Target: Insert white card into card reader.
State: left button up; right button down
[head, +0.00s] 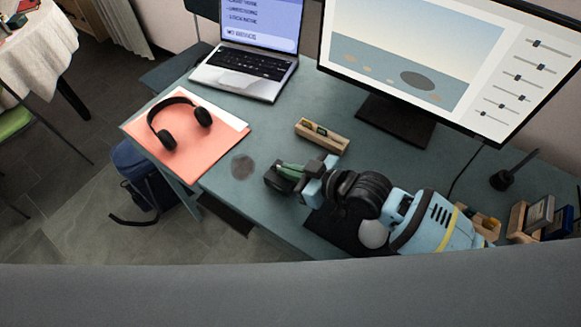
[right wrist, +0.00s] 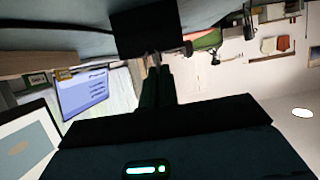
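My right gripper (head: 288,173) is low over the front of the desk, its fingers pointing left at a small black block (head: 276,182). The block may be the card reader; I cannot tell for sure. In the right wrist view the fingers (right wrist: 157,80) are close together, with their tips at or just short of the black block (right wrist: 145,32). I see no white card between them; a thin edge there could be hidden. A wooden holder (head: 322,136) with small coloured cards stands behind the gripper. No white card is clearly visible. My left gripper is not in view.
A laptop (head: 243,70) and a large monitor (head: 395,118) stand at the back of the desk. Black headphones (head: 168,138) lie on a red folder (head: 190,150) at left. Wooden boxes (head: 517,222) and a black stand (head: 503,180) are at right.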

jog(key=shift+f, duration=0.4)
jog(key=c, duration=1.6)
grip_release()
jog(key=v, duration=0.6)
jog(key=shift+s+d, duration=0.1)
jog(key=shift+v, duration=0.75)
